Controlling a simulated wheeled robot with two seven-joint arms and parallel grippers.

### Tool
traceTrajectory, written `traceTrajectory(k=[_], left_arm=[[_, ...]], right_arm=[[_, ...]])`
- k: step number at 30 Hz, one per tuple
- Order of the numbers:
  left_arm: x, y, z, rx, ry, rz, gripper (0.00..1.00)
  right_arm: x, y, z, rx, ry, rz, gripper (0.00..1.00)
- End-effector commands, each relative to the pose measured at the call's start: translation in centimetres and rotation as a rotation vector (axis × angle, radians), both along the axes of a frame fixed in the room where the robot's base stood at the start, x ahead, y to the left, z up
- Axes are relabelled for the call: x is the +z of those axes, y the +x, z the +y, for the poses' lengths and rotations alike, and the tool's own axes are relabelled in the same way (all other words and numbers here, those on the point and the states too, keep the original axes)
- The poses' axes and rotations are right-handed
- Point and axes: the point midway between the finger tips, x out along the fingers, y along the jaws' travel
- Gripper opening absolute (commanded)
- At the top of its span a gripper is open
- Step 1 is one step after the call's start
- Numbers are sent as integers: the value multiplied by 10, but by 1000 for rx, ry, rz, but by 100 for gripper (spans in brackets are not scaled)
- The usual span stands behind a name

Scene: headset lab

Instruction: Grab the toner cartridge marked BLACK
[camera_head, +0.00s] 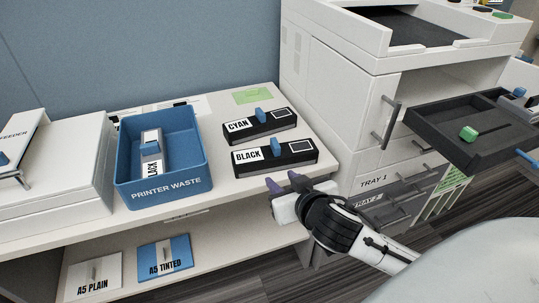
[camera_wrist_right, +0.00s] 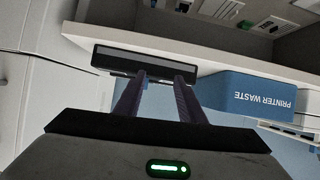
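The toner cartridge marked BLACK (camera_head: 292,157) lies on the white counter near its front edge, a dark bar with a white label and a blue tab. My right gripper (camera_head: 287,181) is just in front of it, its dark purple fingers pointing toward it. In the right wrist view the fingers (camera_wrist_right: 160,76) are apart with nothing between them. A dark cartridge (camera_wrist_right: 120,59), seemingly this one, lies just past the fingertips; contact is unclear. My left gripper is out of view.
The CYAN cartridge (camera_head: 262,125) lies right behind the BLACK one. The blue PRINTER WASTE bin (camera_head: 172,188) stands to the left. The white printer (camera_head: 330,100) with an open dark drawer (camera_head: 440,120) rises on the right. Paper packs (camera_head: 165,255) lie on the shelf below.

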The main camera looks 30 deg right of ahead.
Motion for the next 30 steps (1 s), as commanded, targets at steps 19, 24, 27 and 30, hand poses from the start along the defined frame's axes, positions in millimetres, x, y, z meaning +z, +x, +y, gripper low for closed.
traceTrajectory(k=[19,24,27,30], left_arm=[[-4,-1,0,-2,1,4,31],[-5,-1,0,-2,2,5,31],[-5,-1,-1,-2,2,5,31],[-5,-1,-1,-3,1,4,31]], right_arm=[[25,66,-42,-105,9,-106,36],[13,89,-51,-105,11,-106,36],[9,98,-53,-104,12,-106,36],[7,101,-55,-103,13,-106,36]])
